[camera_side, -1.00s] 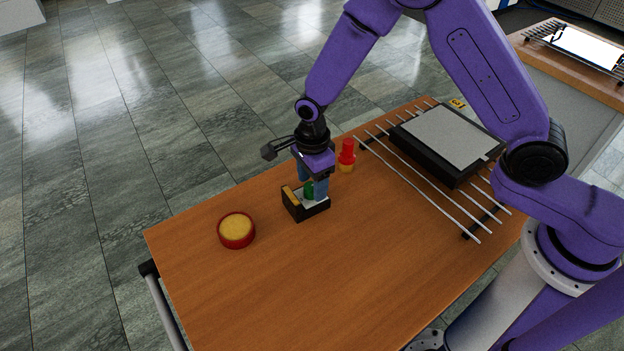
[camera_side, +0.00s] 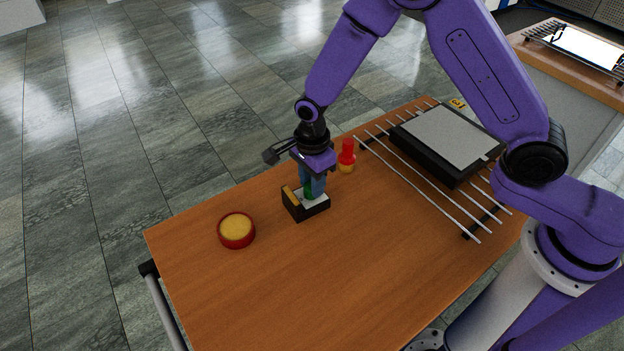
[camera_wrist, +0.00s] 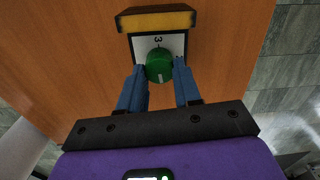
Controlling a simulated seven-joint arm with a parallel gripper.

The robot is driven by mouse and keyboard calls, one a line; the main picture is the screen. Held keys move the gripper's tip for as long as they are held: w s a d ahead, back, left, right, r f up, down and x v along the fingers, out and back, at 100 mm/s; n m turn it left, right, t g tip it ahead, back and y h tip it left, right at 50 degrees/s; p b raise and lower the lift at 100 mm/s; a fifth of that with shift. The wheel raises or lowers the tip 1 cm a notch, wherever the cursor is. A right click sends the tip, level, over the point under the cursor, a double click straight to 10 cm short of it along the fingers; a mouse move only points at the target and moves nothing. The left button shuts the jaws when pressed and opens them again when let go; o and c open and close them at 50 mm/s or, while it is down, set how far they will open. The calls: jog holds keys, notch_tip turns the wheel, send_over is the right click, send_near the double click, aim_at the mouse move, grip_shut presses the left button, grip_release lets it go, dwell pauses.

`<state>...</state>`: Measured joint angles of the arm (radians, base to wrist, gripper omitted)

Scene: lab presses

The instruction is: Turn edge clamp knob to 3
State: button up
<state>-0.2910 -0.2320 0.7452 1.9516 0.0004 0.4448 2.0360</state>
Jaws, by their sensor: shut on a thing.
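The edge clamp is a small dark box (camera_side: 305,207) with a yellow-topped bar; the bar (camera_wrist: 156,19) also shows in the wrist view. Its green round knob (camera_wrist: 159,65) sits on a white plate (camera_wrist: 176,44) and shows partly in the side view (camera_side: 309,193). A dark "3" is printed on the plate, beside the knob on the yellow bar's side. A pale mark shows on the knob's opposite side, toward my gripper's body. My gripper (camera_wrist: 160,68) points down over the clamp, its blue fingers shut on the knob from both sides.
A red round dish with a yellow top (camera_side: 237,230) stands left of the clamp. A red-and-yellow object (camera_side: 347,157) stands close behind my gripper. A rack of metal rods (camera_side: 425,188) bears a dark flat device (camera_side: 450,140) at right. The front of the table (camera_side: 300,285) is clear.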

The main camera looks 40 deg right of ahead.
jog(key=n, duration=0.4)
jog(key=shift+w, duration=0.1)
jog(key=n, duration=0.8)
jog(key=shift+a+n, duration=0.1)
jog(key=shift+n, duration=0.2)
jog(key=n, duration=0.4)
jog(key=shift+w+n, duration=0.1)
jog(key=shift+n, duration=0.2)
jog(key=n, duration=0.4)
jog(key=shift+a+n, duration=0.15)
jog(key=shift+n, duration=0.15)
jog(key=n, duration=0.8)
jog(key=shift+n, duration=2.3)
